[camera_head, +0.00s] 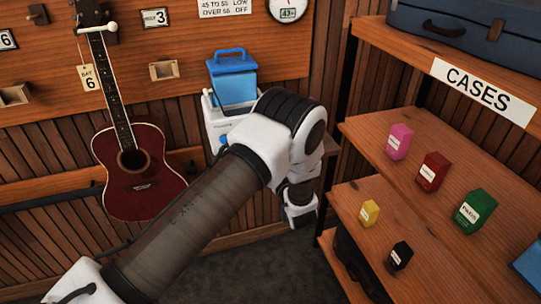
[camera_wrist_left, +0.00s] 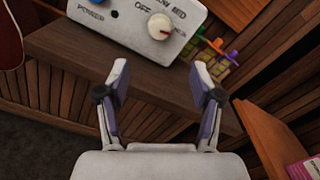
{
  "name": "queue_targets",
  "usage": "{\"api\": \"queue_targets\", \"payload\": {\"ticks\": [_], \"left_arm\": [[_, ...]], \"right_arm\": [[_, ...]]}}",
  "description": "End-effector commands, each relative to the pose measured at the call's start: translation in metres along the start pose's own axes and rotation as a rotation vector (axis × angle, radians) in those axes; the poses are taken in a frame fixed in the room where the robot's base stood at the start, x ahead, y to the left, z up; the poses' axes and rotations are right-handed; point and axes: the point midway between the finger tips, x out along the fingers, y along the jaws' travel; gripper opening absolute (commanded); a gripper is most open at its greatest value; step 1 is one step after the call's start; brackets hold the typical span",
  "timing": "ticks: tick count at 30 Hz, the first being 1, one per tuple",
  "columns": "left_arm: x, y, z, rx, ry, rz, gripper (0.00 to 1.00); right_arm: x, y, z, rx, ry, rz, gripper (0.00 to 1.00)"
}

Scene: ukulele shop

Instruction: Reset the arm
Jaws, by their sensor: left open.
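My left arm crosses the head view from the lower left. Its left gripper (camera_head: 300,212) hangs at the arm's far end, beside the wooden shelves. In the left wrist view the same gripper (camera_wrist_left: 162,80) has its two fingers spread apart with nothing between them. The fingers point toward a brown wooden ledge (camera_wrist_left: 75,50), below a white device with a dial (camera_wrist_left: 160,26). My right gripper is in neither view.
The white device (camera_head: 213,118) carries a blue tank (camera_head: 234,88) behind my arm. A red ukulele (camera_head: 140,178) hangs at left. Shelves at right hold several small boxes, including a red one (camera_head: 432,172) and a green one (camera_head: 474,209). A blue case (camera_head: 470,25) lies on top.

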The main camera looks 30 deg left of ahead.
Motion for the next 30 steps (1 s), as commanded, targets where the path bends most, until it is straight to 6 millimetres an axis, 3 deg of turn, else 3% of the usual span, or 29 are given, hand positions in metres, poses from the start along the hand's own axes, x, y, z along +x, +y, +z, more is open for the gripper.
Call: {"api": "queue_targets", "payload": {"ticks": [11,14,17,20,24,27,30], "left_arm": [[0.000,0.003,-0.003,0.004,0.004,0.003,0.66],[0.000,0.027,-0.011,0.032,0.020,0.035,0.66],[-0.015,0.072,-0.031,0.130,0.128,0.048,0.66],[-0.048,0.124,-0.064,0.055,0.346,0.077,0.66],[-0.116,0.190,-0.099,-0.249,0.651,0.279,0.66],[-0.172,0.230,-0.108,-0.494,0.795,0.533,0.66],[-0.232,0.263,-0.106,-0.731,0.848,0.861,0.66]], "right_arm": [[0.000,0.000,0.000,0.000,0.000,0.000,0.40],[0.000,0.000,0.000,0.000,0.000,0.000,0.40],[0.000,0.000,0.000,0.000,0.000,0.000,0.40],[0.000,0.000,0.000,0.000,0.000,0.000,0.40],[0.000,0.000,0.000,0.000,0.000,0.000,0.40],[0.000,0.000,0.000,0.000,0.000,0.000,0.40],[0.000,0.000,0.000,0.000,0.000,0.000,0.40]]}}
